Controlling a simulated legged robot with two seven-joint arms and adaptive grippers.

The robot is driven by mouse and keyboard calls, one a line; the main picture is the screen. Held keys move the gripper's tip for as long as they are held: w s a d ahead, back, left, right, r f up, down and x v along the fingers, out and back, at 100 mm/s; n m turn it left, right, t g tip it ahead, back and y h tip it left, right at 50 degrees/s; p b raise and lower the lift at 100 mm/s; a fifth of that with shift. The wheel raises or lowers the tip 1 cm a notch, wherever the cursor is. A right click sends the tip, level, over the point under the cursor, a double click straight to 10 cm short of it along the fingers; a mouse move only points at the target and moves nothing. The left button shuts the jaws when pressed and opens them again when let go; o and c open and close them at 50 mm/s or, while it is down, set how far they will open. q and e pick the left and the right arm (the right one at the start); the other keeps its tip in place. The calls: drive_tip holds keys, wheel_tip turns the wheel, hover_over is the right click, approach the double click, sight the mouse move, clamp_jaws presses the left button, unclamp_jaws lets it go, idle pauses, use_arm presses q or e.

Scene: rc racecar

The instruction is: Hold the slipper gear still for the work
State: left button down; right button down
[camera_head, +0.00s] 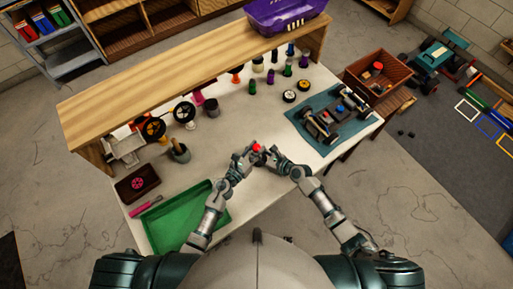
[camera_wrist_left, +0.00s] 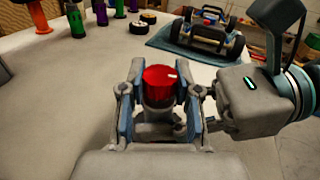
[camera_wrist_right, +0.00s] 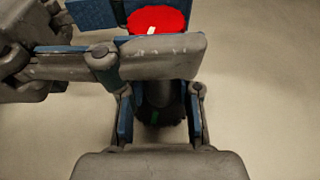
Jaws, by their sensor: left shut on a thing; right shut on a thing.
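A part with a red cap (camera_head: 257,148) and a dark cylindrical body is held over the white table in front of me; I cannot tell if it is the slipper gear. My left gripper (camera_wrist_left: 162,95) is shut around its upper part, just under the red cap. A white mark shows on the cap in both wrist views. My right gripper (camera_wrist_right: 160,110) is shut on the dark lower body (camera_wrist_right: 160,92), below the left fingers, which hide part of it. A pink gear-like disc (camera_head: 138,182) lies in a dark brown tray (camera_head: 124,194) at the left.
A green tray (camera_head: 180,221) and a pink-handled tool (camera_head: 146,206) lie at the left. A car chassis (camera_head: 336,118) sits on a blue mat (camera_head: 300,120) at the right. Wheels and several coloured bottles stand at the back below a wooden shelf (camera_head: 180,75). The table around my grippers is clear.

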use_arm(q)
drive_tip(key=c, duration=0.8)
unclamp_jaws()
drive_tip(key=v, duration=1.2)
use_arm(e)
drive_tip(key=c, duration=0.7)
unclamp_jaws()
